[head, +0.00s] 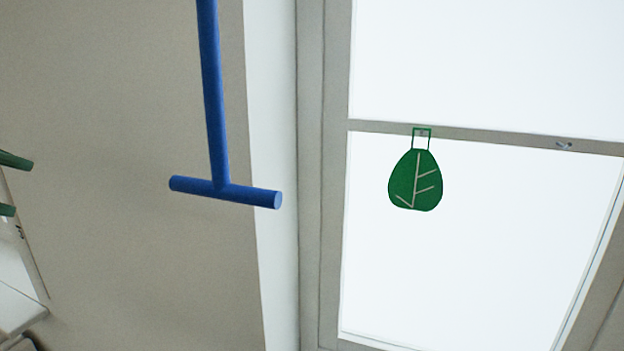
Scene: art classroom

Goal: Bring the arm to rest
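My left gripper (23,187) shows only as two green fingertips at the left edge of the head view. The fingertips are apart, with nothing visible between them, and the rest of the gripper is cut off. They are well to the left of the blue T-shaped bar and touch nothing that I can see. My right gripper is not in view.
A blue T-shaped bar (214,110) hangs from above, left of the middle. A green leaf-shaped ornament (428,182) hangs at the crossbar of a bright window (500,260). An empty hook (563,145) is further right. White furniture (15,305) shows at lower left.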

